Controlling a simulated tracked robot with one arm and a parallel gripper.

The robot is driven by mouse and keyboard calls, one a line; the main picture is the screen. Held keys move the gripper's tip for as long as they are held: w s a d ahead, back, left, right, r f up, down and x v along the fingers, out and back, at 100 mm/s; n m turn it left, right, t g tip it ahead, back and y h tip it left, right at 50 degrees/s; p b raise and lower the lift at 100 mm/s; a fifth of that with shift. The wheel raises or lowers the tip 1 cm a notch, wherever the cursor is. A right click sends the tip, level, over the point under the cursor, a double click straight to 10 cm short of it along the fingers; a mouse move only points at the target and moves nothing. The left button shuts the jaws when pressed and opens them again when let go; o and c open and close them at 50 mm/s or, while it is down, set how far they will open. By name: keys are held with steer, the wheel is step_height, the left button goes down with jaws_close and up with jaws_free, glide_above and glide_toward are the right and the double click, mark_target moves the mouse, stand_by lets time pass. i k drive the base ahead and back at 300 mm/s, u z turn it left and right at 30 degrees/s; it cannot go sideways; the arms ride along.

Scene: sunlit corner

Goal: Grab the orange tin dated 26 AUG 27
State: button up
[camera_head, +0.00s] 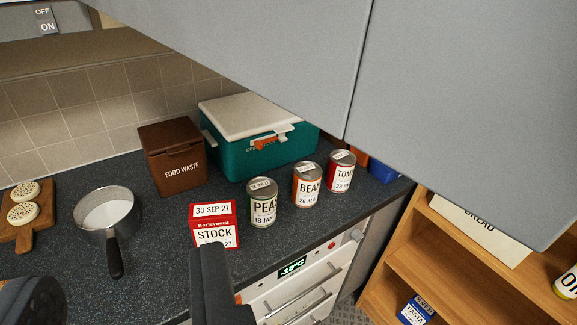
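The orange tin (307,185) stands upright on the dark counter, with a label reading "BEAN" and a date starting "26 AU"; the rest of the date is cut off by the tin's curve.
A red stock box (213,222) stands left of the tins. Behind are a brown food waste bin (172,158) and a teal cooler (255,150). A saucepan (105,212) is at left. Grey cupboards (270,50) hang low above; wooden shelves (455,265) are at right.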

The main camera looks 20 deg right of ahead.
mark_target(308, 175)
steer(key=u, duration=2.05)
steer(key=k, duration=1.15)
steer(key=z, duration=2.05)
steer(key=i, duration=1)
steer(key=u, duration=0.05)
